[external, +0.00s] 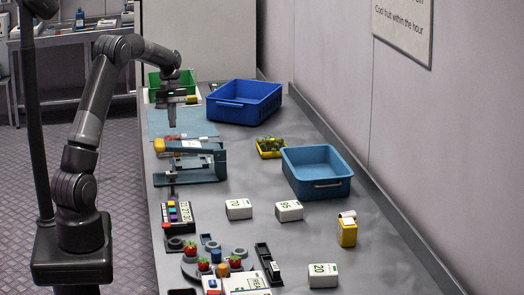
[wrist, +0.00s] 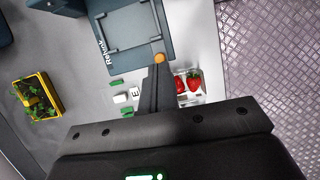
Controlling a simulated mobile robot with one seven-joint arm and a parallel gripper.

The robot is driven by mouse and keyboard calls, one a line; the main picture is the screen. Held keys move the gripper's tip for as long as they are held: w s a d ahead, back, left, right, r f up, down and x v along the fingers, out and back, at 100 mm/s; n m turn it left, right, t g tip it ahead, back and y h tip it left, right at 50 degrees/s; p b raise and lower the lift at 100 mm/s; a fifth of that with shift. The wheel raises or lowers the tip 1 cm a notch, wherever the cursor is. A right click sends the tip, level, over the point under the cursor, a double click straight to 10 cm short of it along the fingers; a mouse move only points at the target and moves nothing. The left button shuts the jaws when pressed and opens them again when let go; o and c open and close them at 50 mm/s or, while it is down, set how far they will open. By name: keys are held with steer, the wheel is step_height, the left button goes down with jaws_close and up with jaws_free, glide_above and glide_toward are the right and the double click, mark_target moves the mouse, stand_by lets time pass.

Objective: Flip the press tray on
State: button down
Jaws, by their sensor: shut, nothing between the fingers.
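The press (external: 205,172) is a blue-grey device with a pale flat part, standing near the left edge of the counter. In the wrist view, its blue-grey frame (wrist: 133,40) fills the top middle, with white lettering along its left side. An orange knob (wrist: 159,58) shows at its near edge; an orange-yellow end also shows in the external view (external: 159,146). My gripper (external: 172,125) points down above the press's far side. In the wrist view its dark fingers (wrist: 158,68) are together and empty, their tips overlapping the knob. I cannot tell whether they touch it.
Two strawberries (wrist: 187,82) lie in a pale tray beside my fingers. A yellow crate of greens (external: 270,148), a dark blue crate (external: 243,102) and a lighter blue bin (external: 318,172) stand to the right. White labelled boxes (external: 289,211) sit nearer the front.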

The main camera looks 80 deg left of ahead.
mark_target(175, 160)
steer(key=shift+s+a+f, duration=0.2)
steer(key=shift+a+f, duration=0.05)
steer(key=shift+a, duration=0.15)
steer(key=x, duration=1)
steer(key=shift+d, duration=0.1)
steer(key=d, duration=0.9)
steer(key=shift+d, duration=0.35)
steer(key=v, duration=1)
steer(key=shift+a, duration=0.15)
